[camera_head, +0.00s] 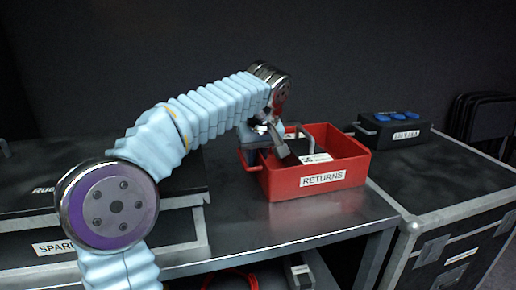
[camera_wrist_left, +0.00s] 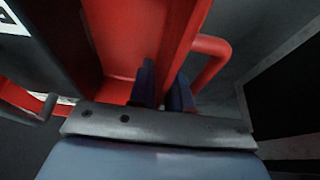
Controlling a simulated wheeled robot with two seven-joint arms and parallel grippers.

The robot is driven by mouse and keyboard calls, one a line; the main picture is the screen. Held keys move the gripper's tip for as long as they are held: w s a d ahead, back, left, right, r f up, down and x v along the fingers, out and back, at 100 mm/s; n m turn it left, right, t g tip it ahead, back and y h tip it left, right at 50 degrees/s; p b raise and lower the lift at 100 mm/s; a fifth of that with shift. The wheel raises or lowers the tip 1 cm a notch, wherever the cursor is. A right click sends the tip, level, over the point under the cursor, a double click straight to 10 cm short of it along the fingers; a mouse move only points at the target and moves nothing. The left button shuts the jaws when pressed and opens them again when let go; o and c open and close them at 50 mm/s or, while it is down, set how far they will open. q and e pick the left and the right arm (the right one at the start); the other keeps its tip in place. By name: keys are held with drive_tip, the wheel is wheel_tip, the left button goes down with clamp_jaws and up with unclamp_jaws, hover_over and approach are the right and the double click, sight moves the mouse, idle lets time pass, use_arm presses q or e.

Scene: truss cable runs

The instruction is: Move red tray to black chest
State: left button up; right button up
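The red tray (camera_head: 318,183), labelled RETURNS, rests on the metal bench, with a dark item with a grey handle and white label (camera_head: 316,158) inside. My left gripper (camera_head: 262,150) is at its left side, by the red side handle (camera_head: 251,163). In the left wrist view, its two blue fingers (camera_wrist_left: 165,88) are close together, one on each side of the tray's red wall (camera_wrist_left: 183,35), beside the red handle (camera_wrist_left: 212,60). It looks shut on that wall, though contact is partly hidden. The black chest (camera_head: 455,195) stands right of the bench. My right gripper is not in view.
A black box with blue sockets (camera_head: 393,130) sits at the back left of the chest top; its front is clear. A dark case (camera_head: 35,200) and a SPARE-labelled box are at bench left. The metal bench (camera_head: 300,220) is bare in front of the tray.

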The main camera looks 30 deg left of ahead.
use_arm(q)
drive_tip(key=shift+f, duration=0.2)
clamp_jaws()
